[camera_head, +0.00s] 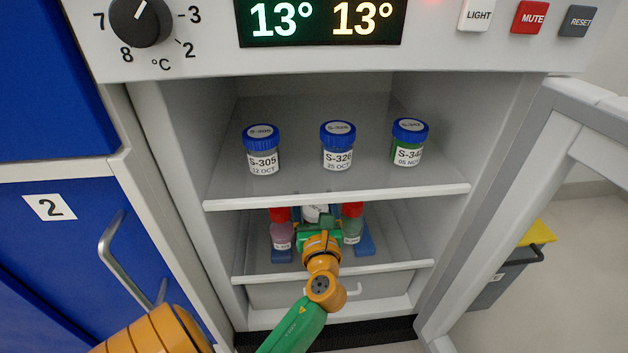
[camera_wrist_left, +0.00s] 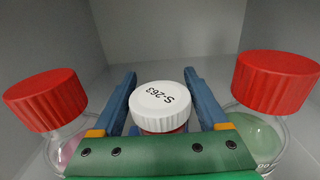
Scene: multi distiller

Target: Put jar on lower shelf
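The jar with a white lid marked S-263 (camera_wrist_left: 160,101) stands upright between the blue fingers of my left gripper (camera_wrist_left: 160,118). Blue pads sit against both sides of its reddish body, which is mostly hidden below the lid. In the head view my left gripper (camera_head: 318,230) reaches over the lower shelf (camera_head: 385,266), with the white lid (camera_head: 313,211) just beyond it. The gap between the jar's base and the shelf is hidden. My right gripper is in neither view.
Red-lidded bottles stand close on the left (camera_head: 282,232) and right (camera_head: 352,222) of the gripper. The upper shelf (camera_head: 340,195), just above, holds blue-lidded jars S-305 (camera_head: 262,150), S-326 (camera_head: 338,145) and a third (camera_head: 408,142). The cabinet door (camera_head: 500,210) is open on the right.

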